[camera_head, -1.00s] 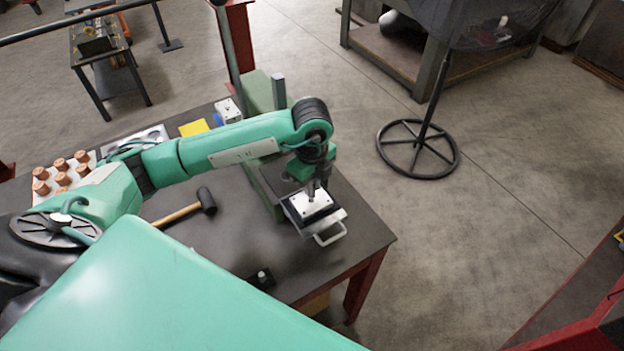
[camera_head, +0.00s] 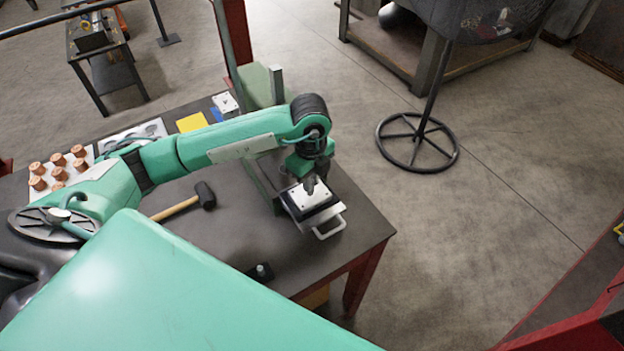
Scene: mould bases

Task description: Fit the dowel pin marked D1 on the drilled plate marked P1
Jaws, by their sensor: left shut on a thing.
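My left gripper (camera_head: 309,186) points down over a white drilled plate (camera_head: 318,199) that sits in a dark holder with a pale handle, near the table's right edge. The gripper is shut on a small dowel pin, mostly hidden by the jaws. The pin's lower end is at or just above the plate; I cannot tell whether it is in a hole. No P1 or D1 mark is legible. My right gripper is not in view.
A small black block with a pale peg (camera_head: 262,271) lies near the front edge. A mallet (camera_head: 205,195), a yellow pad (camera_head: 192,122), another white plate (camera_head: 225,102) and several copper pieces (camera_head: 79,151) are on the table. A green post (camera_head: 263,86) stands behind.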

